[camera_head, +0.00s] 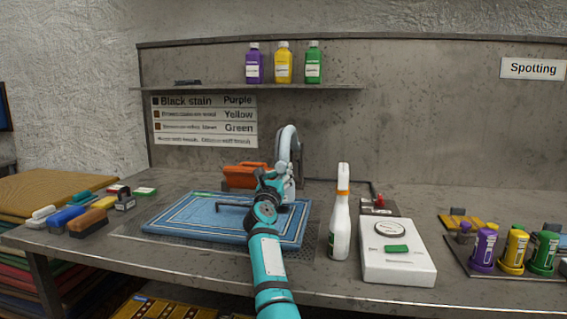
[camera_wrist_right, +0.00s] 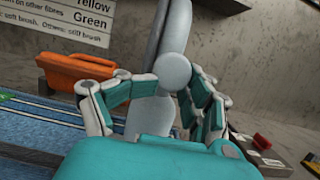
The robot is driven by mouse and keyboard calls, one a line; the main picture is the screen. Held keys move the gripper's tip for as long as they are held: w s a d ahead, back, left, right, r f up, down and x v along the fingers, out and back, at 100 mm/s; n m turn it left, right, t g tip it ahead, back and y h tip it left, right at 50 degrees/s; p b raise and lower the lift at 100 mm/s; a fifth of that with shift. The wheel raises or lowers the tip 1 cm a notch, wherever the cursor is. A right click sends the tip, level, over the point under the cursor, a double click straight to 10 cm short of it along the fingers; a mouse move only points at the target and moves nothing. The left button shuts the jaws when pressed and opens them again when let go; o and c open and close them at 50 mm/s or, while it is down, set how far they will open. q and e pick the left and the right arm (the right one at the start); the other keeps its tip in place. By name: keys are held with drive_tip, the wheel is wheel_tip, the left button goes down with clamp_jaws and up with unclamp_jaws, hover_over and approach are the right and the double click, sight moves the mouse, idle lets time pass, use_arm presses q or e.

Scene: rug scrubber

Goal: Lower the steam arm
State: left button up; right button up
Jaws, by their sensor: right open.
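The steam arm (camera_head: 288,145) is a pale grey curved arm standing upright behind the blue rug (camera_head: 180,222). It also rises in the right wrist view (camera_wrist_right: 172,28), with a round grey knob (camera_wrist_right: 174,72) facing me. My right gripper (camera_head: 275,182) is in front of the steam arm, over the rug's back right part. In the right wrist view my right gripper (camera_wrist_right: 168,85) is open, one finger on each side of the knob and the pale part below it. Contact cannot be told. My left gripper is not in view.
An orange tool (camera_head: 240,176) lies behind the rug. A spray bottle (camera_head: 340,215) and a white box with a dial (camera_head: 400,262) stand to the right. Brushes (camera_head: 68,218) lie at the left. A dark bar (camera_head: 232,206) lies over the rug. Coloured bottles (camera_head: 283,65) stand on a shelf.

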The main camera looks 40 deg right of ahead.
drive_tip(key=shift+o, duration=0.3)
drive_tip(key=shift+w+d+f, duration=0.1)
drive_tip(key=shift+w+d, duration=0.1)
drive_tip(key=shift+w, duration=0.15)
drive_tip(key=shift+s+r, duration=0.5)
drive_tip(key=f+v, duration=0.1)
drive_tip(key=v, duration=1)
drive_tip(key=shift+a, duration=0.3)
